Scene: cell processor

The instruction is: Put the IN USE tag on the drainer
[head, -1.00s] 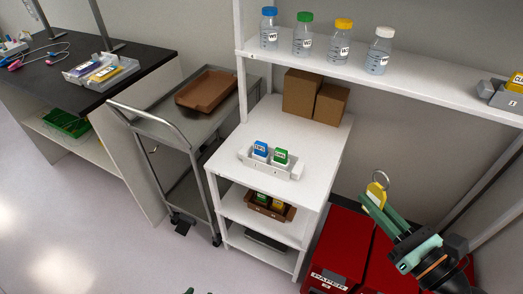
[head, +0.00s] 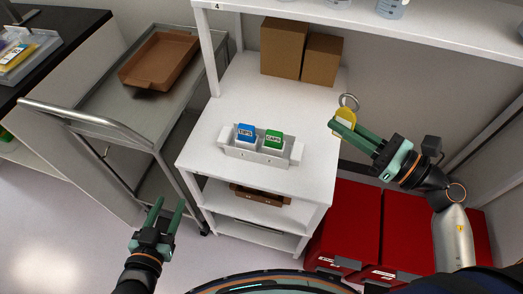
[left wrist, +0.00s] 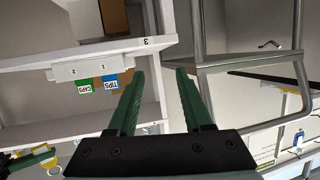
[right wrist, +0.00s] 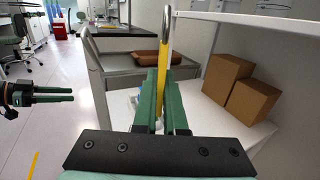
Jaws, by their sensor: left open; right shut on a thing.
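A yellow tag (head: 344,121) with a metal ring (head: 348,101) is held in my right gripper (head: 337,126), right of the white shelf unit. In the right wrist view the tag (right wrist: 161,60) stands edge-on between the shut fingers, ring up. Its lettering cannot be read. My left gripper (head: 168,205) is open and empty, in front of the shelf unit at lower left. In the left wrist view its fingers (left wrist: 161,75) are apart with nothing between them. I cannot pick out a drainer for certain in these views.
A white holder (head: 259,156) with a blue TIPS box (head: 246,132) and a green CAPS box (head: 273,139) is on the shelf unit (head: 220,107). Cardboard boxes (head: 283,47) stand behind. A cart (head: 112,107) with a brown tray (head: 160,60) stands left; red bins (head: 345,224) right.

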